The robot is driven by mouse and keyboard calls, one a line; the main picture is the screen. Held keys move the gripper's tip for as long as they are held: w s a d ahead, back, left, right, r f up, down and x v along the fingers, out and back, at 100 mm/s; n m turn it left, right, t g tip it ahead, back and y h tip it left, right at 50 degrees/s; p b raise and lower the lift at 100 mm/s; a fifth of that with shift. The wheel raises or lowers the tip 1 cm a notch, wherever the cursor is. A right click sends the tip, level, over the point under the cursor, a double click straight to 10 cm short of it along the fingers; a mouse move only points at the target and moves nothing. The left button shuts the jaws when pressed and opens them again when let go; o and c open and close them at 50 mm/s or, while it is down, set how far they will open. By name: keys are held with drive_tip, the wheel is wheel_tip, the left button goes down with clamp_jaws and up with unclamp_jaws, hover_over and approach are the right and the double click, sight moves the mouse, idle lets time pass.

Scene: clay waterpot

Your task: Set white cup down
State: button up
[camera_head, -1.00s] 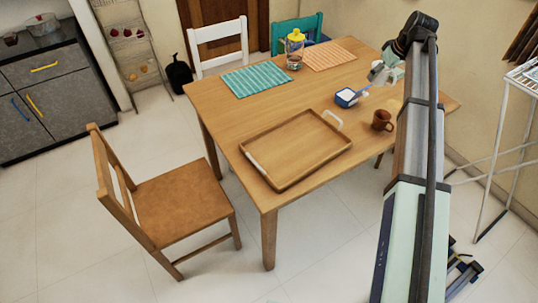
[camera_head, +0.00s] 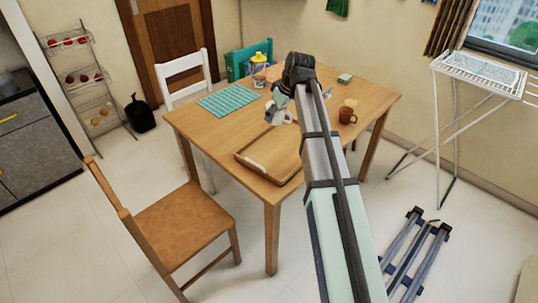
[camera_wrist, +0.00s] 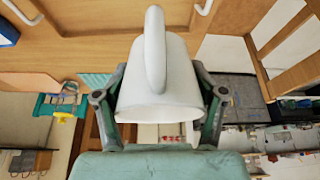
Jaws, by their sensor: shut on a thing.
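My gripper (camera_head: 277,109) is above the table (camera_head: 208,136), near the far edge of the brown tray (camera_head: 245,161). In the wrist view my gripper (camera_wrist: 161,106) is shut on a white cup (camera_wrist: 175,78), with one finger on each side. The cup's handle (camera_wrist: 154,48) faces the camera. The wrist view shows the tray side beyond the cup, with white tray handles at the top. The cup looks clear of the tabletop, but its exact height is hard to tell. My arm hides the tray's right part.
A yellow-lidded jar (camera_head: 259,72) stands at the back, beside a teal placemat (camera_head: 227,100). A wooden chair (camera_head: 180,220) stands at the near left. The tray's visible left part is bare.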

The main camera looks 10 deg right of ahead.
sight(270, 161)
drive_tip(key=shift+s+a+f, duration=0.15)
drive_tip(key=shift+a+f, duration=0.05)
drive_tip(key=shift+f, duration=0.1)
wheel_tip(270, 161, down, 19)
drive_tip(key=p, duration=0.3)
drive_tip(key=shift+d+f, duration=0.1)
drive_tip(key=shift+f, duration=0.1)
drive_tip(key=shift+f, duration=0.3)
drive_tip(key=o, duration=1.3)
drive_tip(key=shift+r, duration=0.15)
drive_tip(key=shift+r, duration=0.3)
drive_tip(key=b+v, duration=0.2)
drive_tip(key=v, duration=0.9)
drive_tip(key=shift+s+d+r, duration=0.1)
drive_tip(key=shift+d+r, duration=0.1)
drive_tip(key=shift+r, duration=0.05)
